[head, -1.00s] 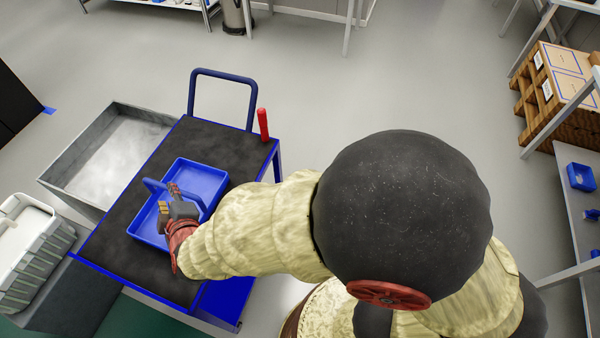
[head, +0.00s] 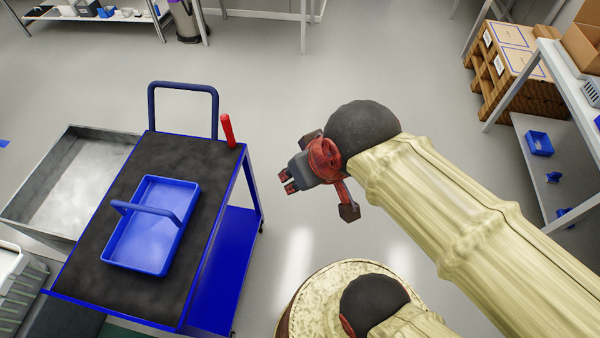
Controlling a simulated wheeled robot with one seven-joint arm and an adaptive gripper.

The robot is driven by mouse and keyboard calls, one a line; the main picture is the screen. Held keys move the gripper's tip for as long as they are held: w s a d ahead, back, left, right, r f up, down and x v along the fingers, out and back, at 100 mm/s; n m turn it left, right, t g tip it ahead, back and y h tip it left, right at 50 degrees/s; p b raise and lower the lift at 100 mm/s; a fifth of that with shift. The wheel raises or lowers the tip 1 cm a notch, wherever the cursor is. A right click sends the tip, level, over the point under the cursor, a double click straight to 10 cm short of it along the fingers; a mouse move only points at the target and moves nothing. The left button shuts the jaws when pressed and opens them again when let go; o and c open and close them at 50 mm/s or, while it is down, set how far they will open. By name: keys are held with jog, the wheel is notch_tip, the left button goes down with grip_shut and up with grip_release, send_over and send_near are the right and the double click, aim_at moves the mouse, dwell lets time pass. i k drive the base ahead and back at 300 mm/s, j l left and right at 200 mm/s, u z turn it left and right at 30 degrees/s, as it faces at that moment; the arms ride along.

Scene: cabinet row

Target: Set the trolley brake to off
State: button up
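The blue trolley with a black top (head: 95,250) stands at the left. A red lever (head: 228,131) sticks up, leaning slightly, at the far right corner of its top; it looks like the brake lever, and no marking on it can be read. My gripper (head: 285,181) is in the air to the right of the trolley, pointing left, lower in the picture than the lever and clear of it. Its two small fingertips look apart, with nothing between them.
A blue tray (head: 150,262) with a handle lies on the trolley top. The trolley's blue push handle (head: 183,87) rises at its far end. A grey bin (head: 62,185) stands to the left. The floor beyond my gripper is clear; shelving (head: 530,165) is at the right.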

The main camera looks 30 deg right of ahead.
aim_at(225, 120)
jog(key=u, duration=0.5)
jog(key=i+l+u, duration=0.15)
jog(key=l+u, duration=0.15)
jog(key=u, duration=0.15)
jog(key=i+l+u, duration=0.1)
jog(key=l+u, duration=0.25)
jog(key=u, duration=0.15)
jog(key=l+u, duration=0.9)
jog(key=k+l, duration=0.1)
jog(key=l, duration=0.3)
jog(key=l+u, duration=0.1)
jog(key=l, duration=0.25)
jog(key=k+l, duration=0.15)
jog(key=l, duration=0.2)
jog(key=k+l+u, duration=0.1)
jog(key=l, duration=0.3)
jog(key=k+l, duration=0.1)
jog(key=l, duration=0.25)
jog(key=k+l+u, duration=0.1)
jog(key=l, duration=0.25)
jog(key=k+l+z, duration=0.15)
jog(key=z, duration=0.3)
jog(key=k+l+z, duration=0.15)
jog(key=z, duration=0.25)
